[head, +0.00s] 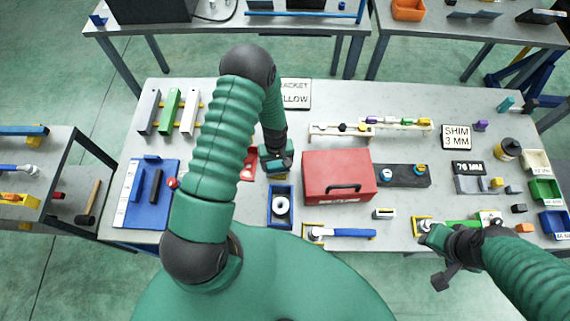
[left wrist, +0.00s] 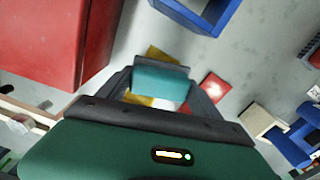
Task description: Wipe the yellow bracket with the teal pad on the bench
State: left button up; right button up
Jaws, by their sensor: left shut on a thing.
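My left gripper (head: 277,168) reaches down to the bench between the red toolbox and a small red item. In the left wrist view my left gripper (left wrist: 161,90) is shut on the teal pad (left wrist: 160,79). The yellow bracket (left wrist: 155,53) shows as yellow parts beyond and below the pad. The pad hides its middle, and I cannot tell whether the two touch. In the head view the hand hides most of the pad and bracket. My right gripper (head: 437,237) is at the front right edge beside a green-handled tool (head: 462,224); its jaw opening is unclear.
The red toolbox (head: 338,175) stands close right of my left gripper. A blue bin (head: 281,221) with a white roll is just in front. A sign (head: 296,94) reading "YELLOW" stands behind. Tools, blocks and small bins crowd the right side.

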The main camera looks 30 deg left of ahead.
pick_arm(q)
jog(key=shift+s+a+r, duration=0.1)
jog(key=shift+s+a, duration=0.55)
jog(key=shift+a, duration=0.3)
jog(key=shift+s+d, duration=0.1)
jog(key=shift+d, duration=0.25)
jog(key=w+d, duration=0.1)
jog(key=d, duration=0.1)
jog(key=w+d+b, duration=0.1)
jog(key=d, duration=0.1)
jog(key=shift+w+f, duration=0.15)
jog(key=shift+f, duration=0.05)
jog(key=shift+d, duration=0.1)
jog(key=shift+a, duration=0.4)
jog(key=shift+a+r, duration=0.1)
jog(key=shift+r, duration=0.45)
jog(key=r+p, duration=0.2)
jog(key=r, duration=0.1)
jog(key=d+r+p, duration=0.1)
jog(key=r+p, duration=0.1)
jog(key=shift+a, duration=0.1)
pick_arm(e)
jog(key=v, duration=0.3)
jog(key=shift+d+r, duration=0.1)
jog(key=shift+d, duration=0.15)
pick_arm(q)
jog(key=shift+a, duration=0.1)
pick_arm(e)
jog(key=shift+a, duration=0.15)
